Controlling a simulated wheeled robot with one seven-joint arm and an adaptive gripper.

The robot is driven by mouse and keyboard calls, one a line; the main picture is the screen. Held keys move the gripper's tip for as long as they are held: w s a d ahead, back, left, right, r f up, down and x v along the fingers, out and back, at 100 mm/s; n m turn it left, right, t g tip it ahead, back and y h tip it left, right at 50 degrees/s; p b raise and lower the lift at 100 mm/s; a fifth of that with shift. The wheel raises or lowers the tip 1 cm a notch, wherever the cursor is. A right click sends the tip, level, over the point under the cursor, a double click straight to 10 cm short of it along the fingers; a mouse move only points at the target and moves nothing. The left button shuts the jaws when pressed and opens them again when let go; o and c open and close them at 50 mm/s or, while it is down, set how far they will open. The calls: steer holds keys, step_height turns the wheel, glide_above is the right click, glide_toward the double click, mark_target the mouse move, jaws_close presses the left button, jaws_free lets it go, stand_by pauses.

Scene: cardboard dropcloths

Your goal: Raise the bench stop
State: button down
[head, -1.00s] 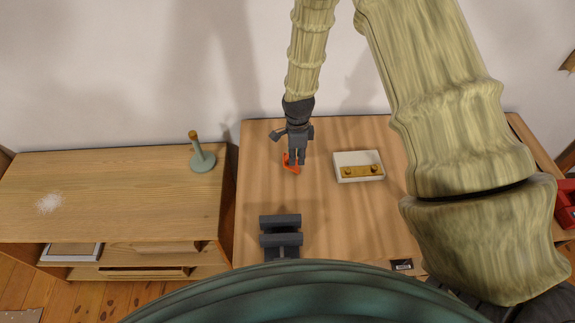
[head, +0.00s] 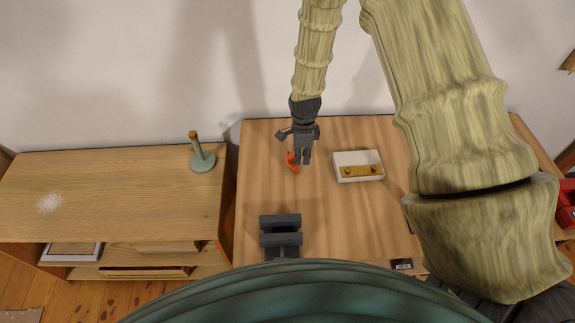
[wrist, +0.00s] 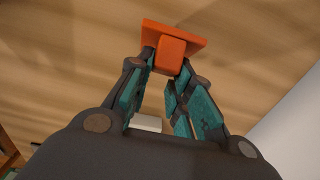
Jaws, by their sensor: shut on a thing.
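The bench stop appears to be the small orange piece (head: 292,161) on the wooden bench (head: 262,190) in the head view. In the wrist view it is an orange block with a flat plate (wrist: 180,37) across its far end. My gripper (head: 303,161) points down over the bench's back half. In the wrist view my gripper (wrist: 166,68) is shut on the orange block, a finger on each side. My fingers partly hide the piece in the head view. I cannot tell how far it stands above the bench top.
A white tray (head: 346,178) with a brass two-knob piece (head: 362,170) stands right of my gripper. A dark grey double-bar object (head: 281,240) is at the bench's front left. A lower cabinet (head: 110,190) with a green-based post (head: 203,162) stands left.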

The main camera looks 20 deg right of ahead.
steer(key=shift+s+d+f, duration=0.15)
steer(key=shift+d, duration=0.15)
steer(key=shift+s+d+f, duration=0.15)
steer(key=shift+d, duration=0.5)
steer(key=c, duration=1.2)
jaws_free()
step_height(320, 180, up, 7)
steer(key=p, duration=0.4)
steer(key=shift+p, duration=0.3)
